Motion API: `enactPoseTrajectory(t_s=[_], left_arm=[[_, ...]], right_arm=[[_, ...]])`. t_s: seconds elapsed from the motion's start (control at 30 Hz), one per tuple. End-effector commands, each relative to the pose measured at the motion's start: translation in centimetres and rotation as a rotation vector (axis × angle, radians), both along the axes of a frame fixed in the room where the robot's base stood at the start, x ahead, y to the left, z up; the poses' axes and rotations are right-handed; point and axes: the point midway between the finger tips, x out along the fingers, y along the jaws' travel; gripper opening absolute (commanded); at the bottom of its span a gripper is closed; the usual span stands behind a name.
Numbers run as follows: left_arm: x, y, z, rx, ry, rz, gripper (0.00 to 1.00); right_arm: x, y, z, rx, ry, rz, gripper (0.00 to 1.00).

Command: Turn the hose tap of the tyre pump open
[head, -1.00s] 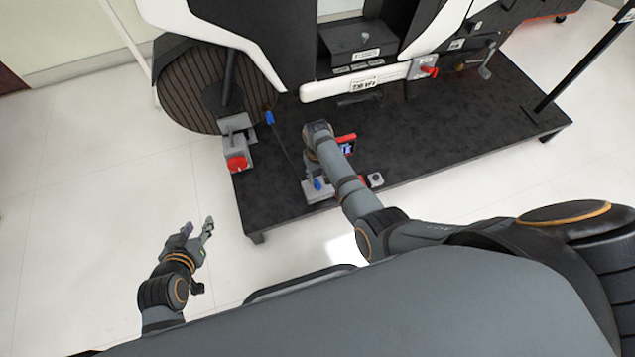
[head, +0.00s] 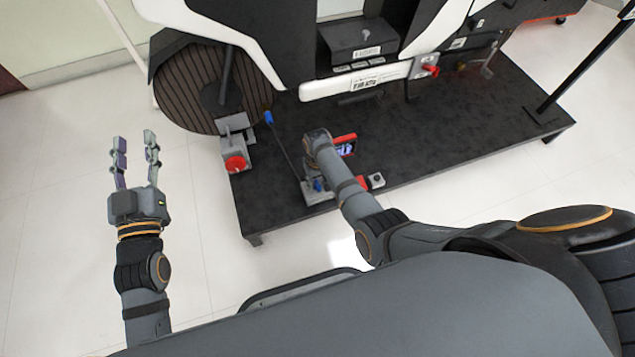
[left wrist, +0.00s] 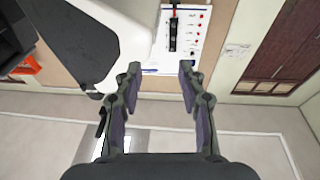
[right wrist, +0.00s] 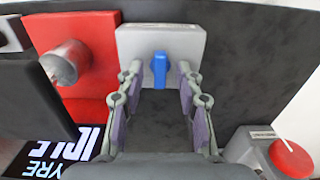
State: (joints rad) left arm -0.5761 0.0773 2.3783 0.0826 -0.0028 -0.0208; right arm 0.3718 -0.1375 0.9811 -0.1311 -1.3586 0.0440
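The tyre pump (head: 345,139) is a red box with a lit display on the black platform, partly hidden behind my right arm. In the right wrist view its red body (right wrist: 92,30) is at the upper left. The hose tap (right wrist: 160,68) is a blue lever on a grey block (right wrist: 190,42), standing upright in that picture; it also shows in the head view (head: 318,184). My right gripper (right wrist: 160,80) is open, its fingertips on either side of the lever with gaps visible; depth is hard to tell. My left gripper (head: 135,145) is open and empty, left of the platform.
The pump display (right wrist: 62,150) reads "IDLE", partly cut off. A grey unit with a red knob (head: 235,163) stands by the wheel (head: 195,90). The floor around my left gripper is clear.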

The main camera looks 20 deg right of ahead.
Motion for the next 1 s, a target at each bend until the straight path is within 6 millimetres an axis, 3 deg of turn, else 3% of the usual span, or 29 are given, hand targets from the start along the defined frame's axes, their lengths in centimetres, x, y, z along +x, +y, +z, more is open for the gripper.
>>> enactPoseTrajectory(t_s=[0.13,0.4,0.7,1.0], left_arm=[[-0.1,0.0,1.2,0.001,-0.05,0.0,0.4],[-0.2,0.0,1.5,0.001,-0.061,0.001,0.4],[-0.2,0.0,1.5,0.001,-0.061,0.001,0.4],[-0.1,0.0,1.4,0.001,-0.049,0.001,0.4]], right_arm=[[0.0,0.0,-0.2,0.0,0.0,0.0,0.36],[0.0,0.0,-0.2,0.0,-0.001,0.0,0.36],[0.0,0.0,-0.2,0.0,-0.001,0.0,0.0],[0.0,0.0,-0.2,0.0,-0.001,-0.007,0.0]])
